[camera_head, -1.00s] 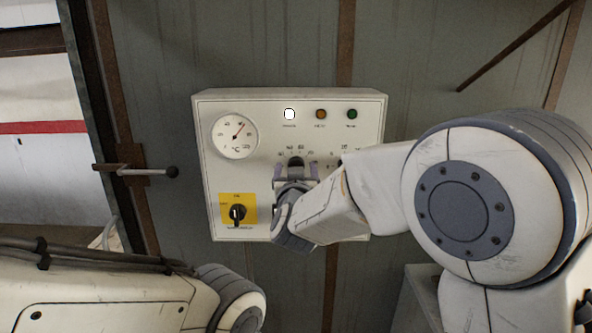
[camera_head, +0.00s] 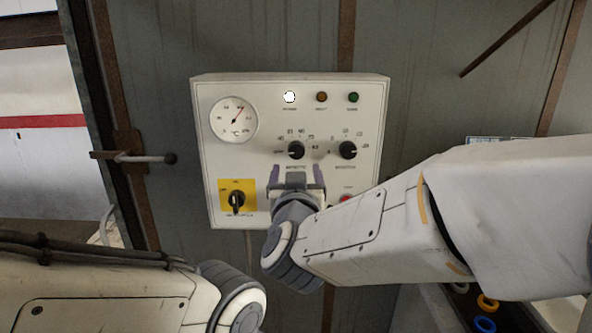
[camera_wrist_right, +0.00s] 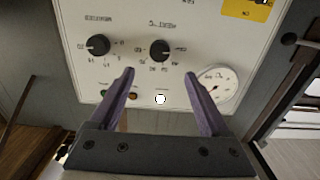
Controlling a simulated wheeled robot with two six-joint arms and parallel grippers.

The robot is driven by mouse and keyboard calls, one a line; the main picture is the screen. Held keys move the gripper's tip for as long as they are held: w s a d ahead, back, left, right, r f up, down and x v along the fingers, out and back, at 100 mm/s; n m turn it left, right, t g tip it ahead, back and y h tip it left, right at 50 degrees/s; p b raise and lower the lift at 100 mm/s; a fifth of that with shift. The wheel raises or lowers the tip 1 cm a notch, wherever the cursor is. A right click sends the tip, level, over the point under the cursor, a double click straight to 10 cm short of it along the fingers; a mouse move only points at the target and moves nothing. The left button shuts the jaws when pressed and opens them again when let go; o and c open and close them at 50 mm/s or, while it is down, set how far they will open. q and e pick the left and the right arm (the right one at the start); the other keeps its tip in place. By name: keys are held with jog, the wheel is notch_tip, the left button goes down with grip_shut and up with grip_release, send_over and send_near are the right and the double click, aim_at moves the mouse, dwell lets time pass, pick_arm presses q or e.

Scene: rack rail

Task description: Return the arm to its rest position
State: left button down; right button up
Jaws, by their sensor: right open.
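My right gripper (camera_head: 297,177) is open and empty in front of the white control panel (camera_head: 262,88), just below its left black knob (camera_head: 296,150). In the right wrist view, the two purple fingers of the gripper (camera_wrist_right: 163,82) are spread apart, with that knob (camera_wrist_right: 159,50) between and beyond them, clear of both. A second black knob (camera_head: 347,150) sits to the right. My right arm reaches in from the right and hides the panel's lower right corner. My left arm shows at the lower left; its gripper is out of view.
The panel carries a dial gauge (camera_head: 234,119), a lit white lamp (camera_head: 289,97) and a black switch on a yellow plate (camera_head: 237,197). A red button (camera_head: 346,198) is partly hidden by my arm. A lever handle (camera_head: 150,158) sticks out left. Coloured rings (camera_head: 486,303) lie lower right.

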jog(key=shift+s, duration=0.1)
jog(key=s+d+f+n+g+y, duration=0.1)
jog(key=d+f+g, duration=0.3)
jog(key=f, duration=0.4)
jog(key=s+d+f+n+g+y, duration=0.1)
jog(key=d+f+g, duration=0.2)
jog(key=f, duration=0.5)
jog(key=s+d+f+m+g+h, duration=0.2)
jog(key=s+d+f+g, duration=0.6)
jog(key=s+d+f, duration=0.4)
jog(key=s+a+r+n+g, duration=0.1)
jog(key=s+a+r+n, duration=0.2)
jog(key=s+a, duration=0.4)
jog(key=s+a+r+n+g+y, duration=0.1)
jog(key=s+a+r+n+g, duration=0.1)
jog(key=s+a, duration=0.5)
jog(key=shift+s+a+r+n, duration=0.15)
jog(key=shift+s+r+n, duration=0.4)
jog(key=shift+n, duration=0.45)
jog(key=shift+s, duration=0.2)
jog(key=shift+c, duration=0.2)
